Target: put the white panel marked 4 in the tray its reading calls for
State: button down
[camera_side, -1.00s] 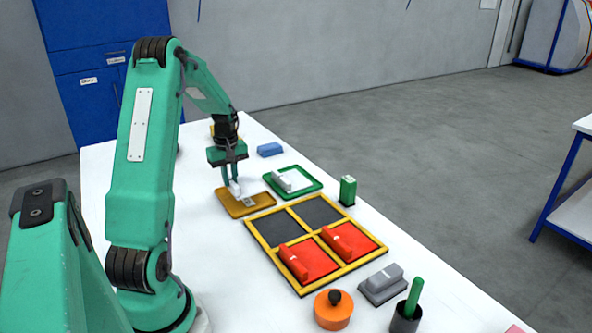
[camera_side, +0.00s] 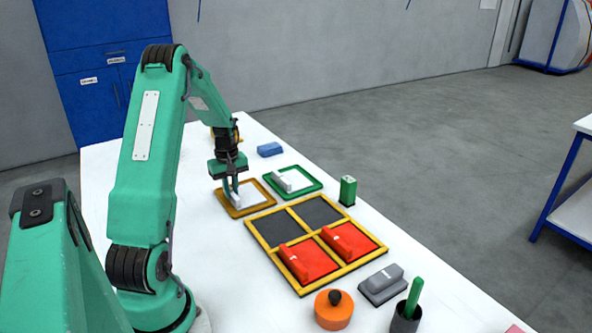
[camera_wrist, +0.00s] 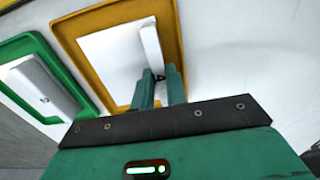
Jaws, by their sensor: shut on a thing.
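A white panel (camera_wrist: 112,58) with a raised white handle (camera_wrist: 151,50) lies within the amber-rimmed tray (camera_side: 267,205), apparently flat on its floor. In the wrist view the amber rim (camera_wrist: 67,36) runs around it. My gripper (camera_side: 236,203) is low over this tray, its fingers (camera_wrist: 160,78) shut on the near end of the handle. A dark mark shows on the handle by the fingertips, too small to read. To the right, the green-rimmed tray (camera_side: 318,184) holds another white panel with a pale handle (camera_side: 281,182); its mark (camera_wrist: 43,100) is unreadable.
A yellow-framed rack (camera_side: 260,241) has two dark bare cells and two red panels (camera_side: 296,264) (camera_side: 345,242).

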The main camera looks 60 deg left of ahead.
jog(key=c, duration=1.4)
grip_release()
jog(key=shift+f, duration=0.1)
notch_tip(320, 180, up, 12)
